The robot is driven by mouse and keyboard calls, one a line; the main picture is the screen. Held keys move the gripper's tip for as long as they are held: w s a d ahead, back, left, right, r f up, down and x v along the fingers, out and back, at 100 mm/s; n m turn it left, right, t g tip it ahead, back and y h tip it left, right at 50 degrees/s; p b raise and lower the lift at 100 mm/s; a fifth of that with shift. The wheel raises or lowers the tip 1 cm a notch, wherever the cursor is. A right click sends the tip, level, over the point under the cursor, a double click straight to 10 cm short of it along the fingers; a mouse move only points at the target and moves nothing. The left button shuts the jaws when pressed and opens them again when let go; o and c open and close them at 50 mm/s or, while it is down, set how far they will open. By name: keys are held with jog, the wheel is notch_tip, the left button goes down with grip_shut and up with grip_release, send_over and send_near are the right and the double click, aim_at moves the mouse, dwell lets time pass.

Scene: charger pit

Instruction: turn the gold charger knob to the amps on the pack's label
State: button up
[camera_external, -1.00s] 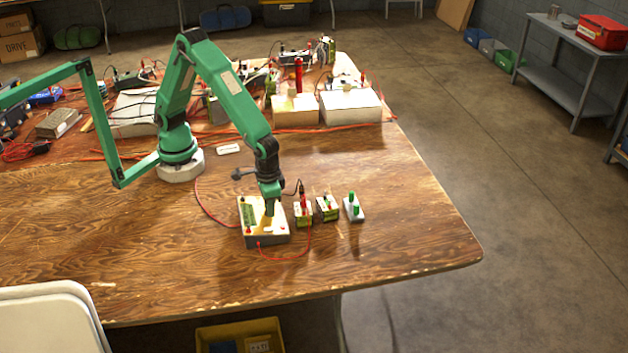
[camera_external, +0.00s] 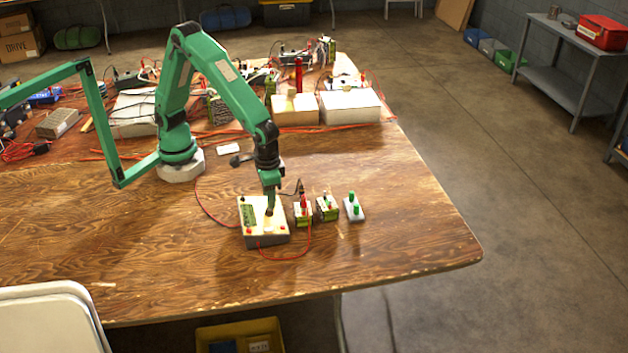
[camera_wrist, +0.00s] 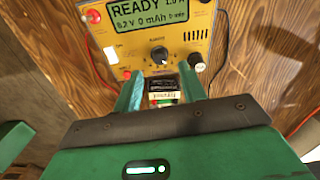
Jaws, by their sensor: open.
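The charger (camera_external: 252,238) sits on the table, its gold top (camera_wrist: 118,68) filling the upper wrist view. Its display (camera_wrist: 150,12) shows "READY 1.0 A" and "8.2 V 0 mAh". The round charger knob (camera_wrist: 159,54) looks dark with a light pointer mark, below small lettering. My gripper (camera_external: 269,211) is low over the charger in the external view. In the wrist view its two green fingers (camera_wrist: 162,74) are apart with nothing held, just below the knob. A dark-topped pack (camera_wrist: 162,90) with a pale label shows beyond the fingers; its print is too small to read.
Right of the charger stand a pack with red plugs (camera_external: 303,214), another pack (camera_external: 327,210) and a grey block with green posts (camera_external: 353,208). A red wire (camera_external: 290,257) loops in front. White boxes (camera_external: 350,106) and clutter fill the back. The right table end is clear.

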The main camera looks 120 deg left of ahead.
aim_at(271, 211)
jog(key=shift+r, duration=1.7)
jog(key=n, duration=0.5)
jog(key=shift+w+d+g, duration=0.15)
jog(key=shift+w+g, duration=0.2)
jog(key=shift+g, duration=0.05)
jog(key=shift+f, duration=0.1)
jog(key=shift+s+f, duration=0.2)
jog(key=shift+f, duration=1.75)
jog(key=shift+s+f, duration=0.2)
jog(key=shift+f, duration=1.7)
grip_shut()
